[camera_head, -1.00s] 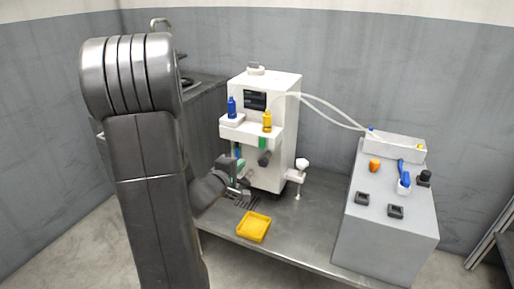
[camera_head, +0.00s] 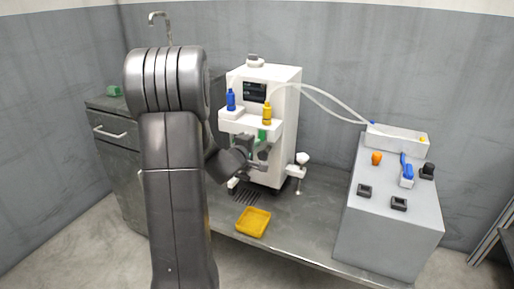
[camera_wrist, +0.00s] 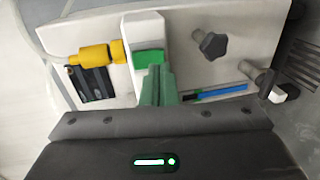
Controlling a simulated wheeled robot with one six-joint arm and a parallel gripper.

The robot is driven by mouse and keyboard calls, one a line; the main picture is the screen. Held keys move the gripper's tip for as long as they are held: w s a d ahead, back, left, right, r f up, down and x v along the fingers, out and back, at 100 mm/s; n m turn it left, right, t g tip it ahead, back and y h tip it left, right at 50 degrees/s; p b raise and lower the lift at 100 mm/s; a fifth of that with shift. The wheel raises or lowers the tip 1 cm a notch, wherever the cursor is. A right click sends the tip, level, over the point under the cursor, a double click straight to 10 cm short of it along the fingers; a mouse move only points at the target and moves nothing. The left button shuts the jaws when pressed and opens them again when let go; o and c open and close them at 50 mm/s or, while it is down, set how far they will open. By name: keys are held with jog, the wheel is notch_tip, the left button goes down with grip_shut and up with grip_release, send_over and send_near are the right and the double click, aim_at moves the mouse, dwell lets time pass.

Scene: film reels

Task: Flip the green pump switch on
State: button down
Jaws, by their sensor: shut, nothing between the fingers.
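The green pump switch (camera_head: 262,134) is on the front of the white machine (camera_head: 283,120), below the shelf with the bottles. In the wrist view the bright green switch (camera_wrist: 149,57) sits on a white housing, just beyond my fingertips. My gripper (camera_wrist: 157,72) is shut and empty, its dull green fingers pointing at the switch. The tips overlap the switch's lower edge in this view; I cannot tell whether they touch it. In the head view my gripper (camera_head: 260,156) is at the machine's front, just below the switch, partly hidden by my arm.
A yellow bottle (camera_head: 267,113) and a blue bottle (camera_head: 231,99) stand above the switch. A dark knob (camera_wrist: 213,45) sticks out beside it in the wrist view. A yellow tray (camera_head: 254,222) lies on the steel table (camera_head: 300,234). A grey console (camera_head: 385,225) stands right.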

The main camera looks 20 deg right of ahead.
jog(key=shift+x, duration=1.05)
jog(key=shift+b, duration=0.4)
